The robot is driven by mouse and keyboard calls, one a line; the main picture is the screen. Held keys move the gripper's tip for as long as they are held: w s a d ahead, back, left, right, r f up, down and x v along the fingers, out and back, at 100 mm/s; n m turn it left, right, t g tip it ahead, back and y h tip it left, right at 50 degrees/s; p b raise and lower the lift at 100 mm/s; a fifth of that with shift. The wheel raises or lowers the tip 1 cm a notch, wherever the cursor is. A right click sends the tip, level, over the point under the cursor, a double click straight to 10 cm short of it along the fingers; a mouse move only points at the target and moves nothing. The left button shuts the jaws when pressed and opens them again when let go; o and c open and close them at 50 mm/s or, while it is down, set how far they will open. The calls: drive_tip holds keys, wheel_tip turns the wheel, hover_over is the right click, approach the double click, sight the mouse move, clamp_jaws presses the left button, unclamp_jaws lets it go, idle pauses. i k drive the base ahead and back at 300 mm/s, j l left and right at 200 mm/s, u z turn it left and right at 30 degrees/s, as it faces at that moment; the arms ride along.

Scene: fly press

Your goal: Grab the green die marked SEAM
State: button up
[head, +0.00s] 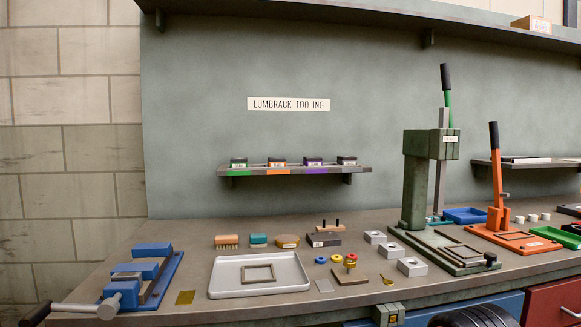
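On the small wall shelf (294,171) under the LUMBRACK TOOLING sign, a dark block with green on it (238,162) stands at the far left, above a green strip on the shelf edge. It has a small white label, too small to read, so I cannot confirm the word SEAM. Three similar dark blocks stand to its right in a row: one over an orange strip (277,162), one over a purple strip (313,162), and one over a grey part of the edge (347,161). My gripper is not in view.
The bench holds a blue vise (150,272) at left, a pale tray (225,285) with a square frame, and several small blocks and rings. A tall green press (416,190) and an orange lever press (495,215) stand at right.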

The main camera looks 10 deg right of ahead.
sight(242, 162)
drive_tip(key=i+j, duration=0.15)
drive_tip(key=j, duration=0.25)
drive_tip(key=i+j, duration=0.15)
drive_tip(key=j, duration=0.2)
drive_tip(key=i+j, duration=0.1)
drive_tip(key=j, duration=0.3)
